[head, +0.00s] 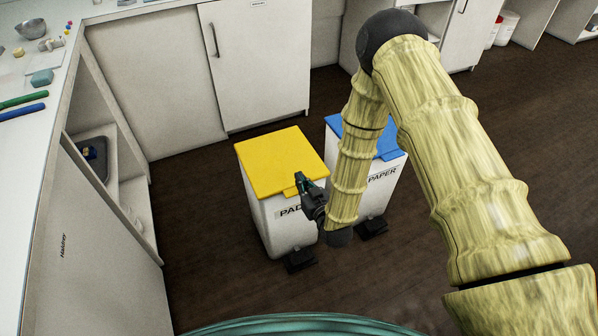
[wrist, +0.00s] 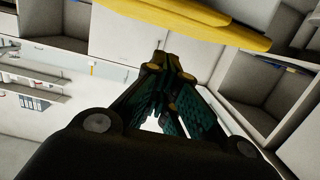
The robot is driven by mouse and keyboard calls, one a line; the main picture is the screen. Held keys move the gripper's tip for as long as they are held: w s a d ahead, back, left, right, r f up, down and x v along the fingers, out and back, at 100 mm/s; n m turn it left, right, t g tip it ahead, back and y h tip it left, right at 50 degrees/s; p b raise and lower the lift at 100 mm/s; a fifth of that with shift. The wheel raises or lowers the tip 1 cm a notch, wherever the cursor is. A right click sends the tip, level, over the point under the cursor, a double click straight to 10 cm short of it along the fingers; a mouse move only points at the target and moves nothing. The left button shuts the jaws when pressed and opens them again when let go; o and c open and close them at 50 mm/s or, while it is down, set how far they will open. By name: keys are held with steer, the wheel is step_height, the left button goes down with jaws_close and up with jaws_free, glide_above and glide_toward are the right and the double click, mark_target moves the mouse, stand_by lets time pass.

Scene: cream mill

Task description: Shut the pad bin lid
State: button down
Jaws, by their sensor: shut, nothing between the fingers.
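The pad bin (head: 279,225) is a white bin with a black "PAD" label, partly hidden by my gripper. Its yellow lid (head: 277,160) lies over the bin's top and looks down or nearly so; I cannot tell whether a small gap is left at the front. My gripper (head: 300,178) is shut and empty at the front edge of the lid, beside its yellow tab (head: 290,192). In the wrist view the shut fingers (wrist: 166,70) point up toward the yellow lid edge (wrist: 195,22); whether they touch it is unclear.
The paper bin (head: 383,185) with a blue lid (head: 389,155) stands to the right, partly behind my arm. Black pedals (head: 299,261) sit at the bins' feet. White cabinets (head: 255,65) stand behind and a counter (head: 40,75) at left. Dark floor (head: 200,220) is clear left of the bins.

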step_height(320, 180, down, 6)
steer(key=s+b, duration=0.1)
steer(key=b, duration=0.1)
steer(key=shift+s+d, duration=0.2)
steer(key=shift+s, duration=0.05)
step_height(320, 180, up, 5)
steer(key=p, duration=0.3)
glide_toward(295, 187)
steer(key=v, duration=0.4)
steer(key=shift+s+d+r, duration=0.25)
steer(key=shift+d+r, duration=0.05)
steer(key=shift+r, duration=0.15)
